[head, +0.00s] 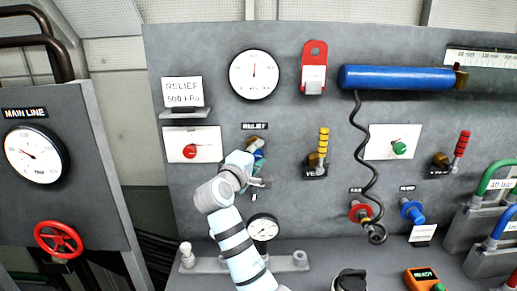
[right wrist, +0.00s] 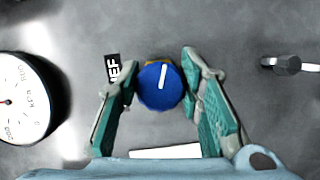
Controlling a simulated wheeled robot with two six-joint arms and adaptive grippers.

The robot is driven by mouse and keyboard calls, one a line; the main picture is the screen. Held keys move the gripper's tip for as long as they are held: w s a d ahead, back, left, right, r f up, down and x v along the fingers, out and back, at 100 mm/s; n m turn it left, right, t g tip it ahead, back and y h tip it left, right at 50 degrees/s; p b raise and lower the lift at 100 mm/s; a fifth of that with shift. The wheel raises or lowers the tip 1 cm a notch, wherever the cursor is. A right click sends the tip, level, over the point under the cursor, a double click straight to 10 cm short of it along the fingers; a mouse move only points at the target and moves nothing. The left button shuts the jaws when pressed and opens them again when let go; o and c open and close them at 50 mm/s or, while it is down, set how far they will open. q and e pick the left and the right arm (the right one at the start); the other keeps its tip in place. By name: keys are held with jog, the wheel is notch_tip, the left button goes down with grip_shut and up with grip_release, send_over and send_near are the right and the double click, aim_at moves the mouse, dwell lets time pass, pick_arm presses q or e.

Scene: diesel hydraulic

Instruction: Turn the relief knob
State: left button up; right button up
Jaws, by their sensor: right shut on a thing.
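The relief knob (right wrist: 161,92) is round and blue with a white pointer line, tilted slightly to the right of upright in the right wrist view. My right gripper (right wrist: 160,84) is shut on it, one finger on each side. In the head view my right gripper (head: 257,168) is at the panel below the RELIEF label (head: 254,125), and the arm hides most of the knob. A card reading RELIEF 500 kPa (head: 183,93) stands on a small ledge at upper left. My left gripper is not in view.
Around the knob are a white gauge (head: 254,74), a red button (head: 189,151), a yellow-handled valve (head: 322,146) and a small lower gauge (head: 263,228). A black coiled hose (head: 363,140) hangs from the blue cylinder (head: 398,78). A red handwheel (head: 58,239) is at left.

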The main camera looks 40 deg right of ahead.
jog(key=shift+w+r+m+y+p, duration=0.2)
jog(key=shift+m+y+p, duration=0.35)
jog(key=shift+m, duration=0.45)
jog(key=shift+r, duration=0.1)
jog(key=o, duration=0.9)
jog(key=shift+o, duration=1.3)
jog(key=shift+w, duration=0.1)
jog(key=shift+w+f, duration=0.1)
jog(key=shift+f, duration=0.1)
jog(key=f+v, duration=0.1)
jog(key=v, duration=0.6)
jog(key=shift+a+r, duration=0.3)
jog(key=shift+r, duration=0.2)
